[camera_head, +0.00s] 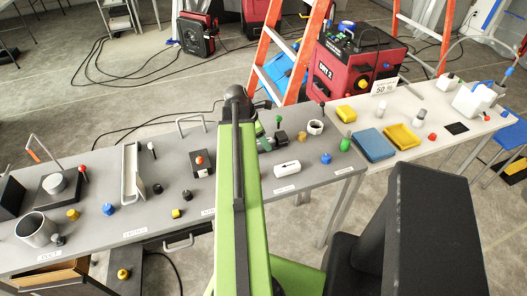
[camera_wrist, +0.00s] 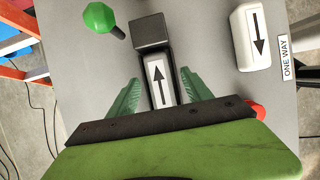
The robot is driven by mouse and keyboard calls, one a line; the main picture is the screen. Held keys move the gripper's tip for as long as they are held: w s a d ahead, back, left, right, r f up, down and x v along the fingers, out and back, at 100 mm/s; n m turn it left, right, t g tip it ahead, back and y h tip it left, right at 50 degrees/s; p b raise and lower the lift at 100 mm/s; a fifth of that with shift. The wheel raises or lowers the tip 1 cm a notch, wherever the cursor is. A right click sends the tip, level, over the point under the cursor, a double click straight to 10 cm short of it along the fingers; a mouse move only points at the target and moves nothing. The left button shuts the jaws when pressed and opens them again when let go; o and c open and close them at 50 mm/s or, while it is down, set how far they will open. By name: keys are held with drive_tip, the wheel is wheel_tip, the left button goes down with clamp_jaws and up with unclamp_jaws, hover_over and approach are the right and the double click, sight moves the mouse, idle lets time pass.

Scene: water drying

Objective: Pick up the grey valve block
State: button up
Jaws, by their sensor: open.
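The grey valve block (camera_wrist: 151,36) has a dark grey square end and a narrower body with a white label bearing a black arrow. It lies on the grey table in the wrist view, and its near end is hidden by my gripper. My gripper (camera_wrist: 161,80) is open, with one green finger on each side of the block's body. Gaps show between the fingers and the block, so I see no grip. In the head view my green arm hides much of this spot.
A white block with an arrow (camera_wrist: 252,38) lies to the right by a "ONE WAY" label (camera_wrist: 287,58). A green knob (camera_wrist: 100,17) stands close on the left. Something red (camera_wrist: 257,110) shows behind my gripper. Blue (camera_head: 374,145) and yellow (camera_head: 402,136) trays sit on the right table.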

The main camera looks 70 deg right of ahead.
drive_tip(key=shift+r, duration=0.1)
drive_tip(key=shift+f, duration=0.25)
idle(0.3)
drive_tip(key=shift+c, duration=0.5)
clamp_jaws()
